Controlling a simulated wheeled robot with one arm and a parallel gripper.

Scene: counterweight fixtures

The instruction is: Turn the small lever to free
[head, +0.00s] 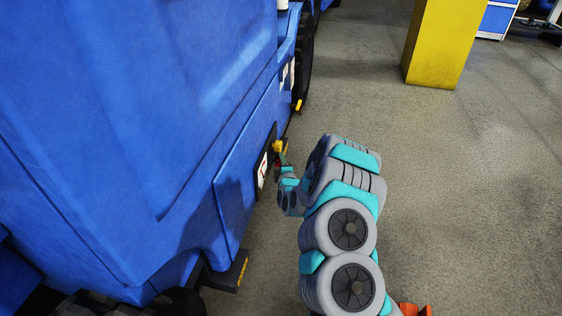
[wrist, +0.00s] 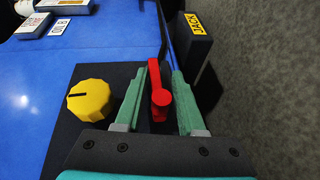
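The small red lever (wrist: 157,92) is on a dark panel (wrist: 92,127) on the blue vehicle side, with its arm pointing up in the wrist view. My gripper (wrist: 152,78) has green fingers, one on each side of the lever. The fingers are apart, and I see small gaps between them and the lever. In the head view my gripper (head: 281,162) reaches the panel from the right. The lever is mostly hidden there by my gripper. I cannot read any mark showing the lever's free position.
A yellow knob (wrist: 90,100) sits left of the lever on the panel. A black block labelled JACK (wrist: 188,42) stands out beyond it. The blue vehicle (head: 130,110) fills the left. A yellow post (head: 442,40) stands far right, with open floor (head: 460,190) between.

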